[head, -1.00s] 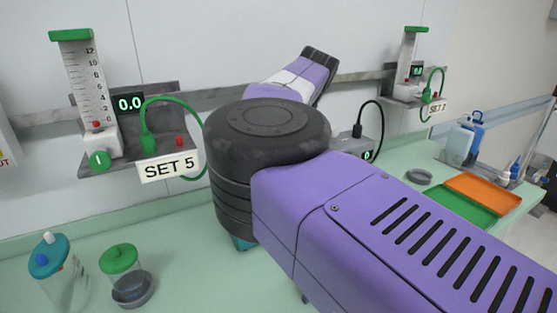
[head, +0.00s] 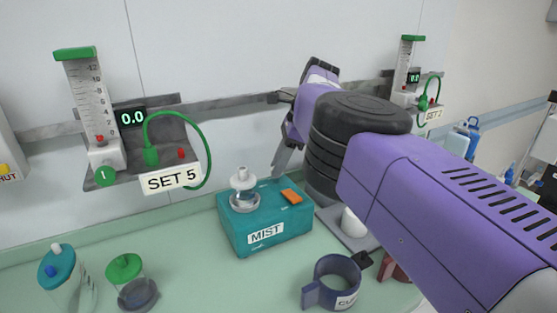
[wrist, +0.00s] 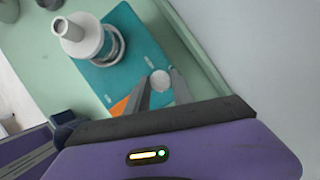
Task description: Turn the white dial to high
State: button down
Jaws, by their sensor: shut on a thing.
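The white dial (wrist: 160,81) is a small round disc on the teal MIST box, between my fingertips in the wrist view. My gripper (wrist: 160,76) is shut on it. In the head view, my gripper (head: 280,165) reaches down at the back right of the teal MIST box (head: 268,236), and I cannot make out the dial there. The box also carries an orange switch (head: 291,196) and a white-topped cup (head: 243,180). Any marking for high cannot be read in either view.
A dark blue mug (head: 331,283) stands in front of the box. A white object (head: 353,222) sits partly hidden by my arm. Green-lidded (head: 125,268) and blue-lidded (head: 57,262) jars stand at left. The SET 5 flowmeter (head: 92,100) hangs on the wall rail.

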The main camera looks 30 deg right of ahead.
dwell(0.4)
jog(key=c, duration=1.1)
grip_release()
jog(key=shift+v, duration=3.9)
